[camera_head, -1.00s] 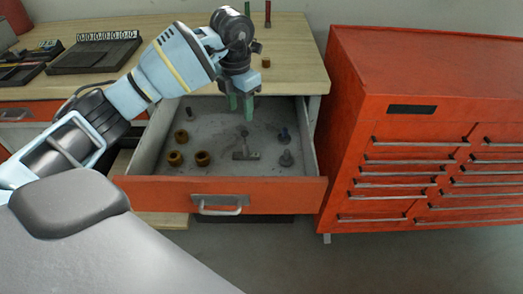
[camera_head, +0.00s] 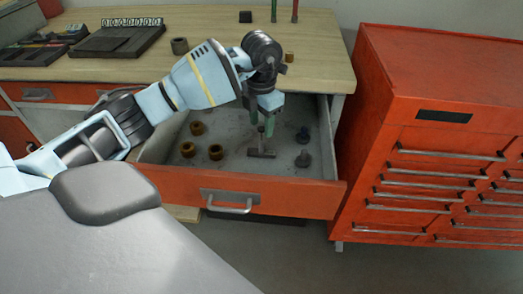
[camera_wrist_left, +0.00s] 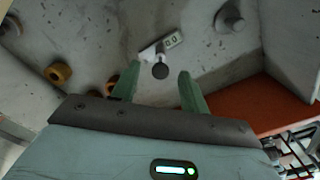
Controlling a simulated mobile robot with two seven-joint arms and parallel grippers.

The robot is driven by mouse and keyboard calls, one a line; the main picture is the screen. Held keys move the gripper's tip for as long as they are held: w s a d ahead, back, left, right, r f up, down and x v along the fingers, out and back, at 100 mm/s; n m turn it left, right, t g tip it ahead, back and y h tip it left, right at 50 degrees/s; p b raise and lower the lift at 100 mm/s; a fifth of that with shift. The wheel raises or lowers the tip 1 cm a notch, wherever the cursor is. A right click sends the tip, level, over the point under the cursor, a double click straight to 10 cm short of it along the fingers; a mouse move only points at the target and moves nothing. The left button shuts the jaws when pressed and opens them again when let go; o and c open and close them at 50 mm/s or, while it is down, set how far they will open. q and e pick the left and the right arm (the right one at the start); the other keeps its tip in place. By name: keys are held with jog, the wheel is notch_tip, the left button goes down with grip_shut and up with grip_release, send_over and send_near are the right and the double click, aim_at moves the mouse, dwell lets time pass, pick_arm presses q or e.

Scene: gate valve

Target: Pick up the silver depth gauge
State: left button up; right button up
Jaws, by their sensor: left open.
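The silver depth gauge (camera_head: 262,154) stands in the open drawer, its flat bar on the drawer floor and a stem pointing up. In the left wrist view the gauge (camera_wrist_left: 172,42) shows a small display, with the round stem end facing the camera. My left gripper (camera_head: 262,126) is open and points down just above the gauge. In the left wrist view its two green fingers (camera_wrist_left: 160,78) lie apart on either side, with the stem end just beyond and between their tips. The gripper holds nothing. My right gripper is not in view.
Several brass-coloured rings (camera_head: 216,152) lie to the left in the drawer (camera_head: 290,192). A grey bolt-like part (camera_head: 303,159) and a dark blue one (camera_head: 303,134) stand to the right. The drawer walls surround the gripper. A red tool cabinet (camera_head: 420,60) stands at the right.

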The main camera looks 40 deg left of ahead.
aim_at(261, 147)
pick_arm(q)
notch_tip(261, 147, down, 5)
jog(key=shift+r, duration=0.15)
grip_shut()
dwell(0.4)
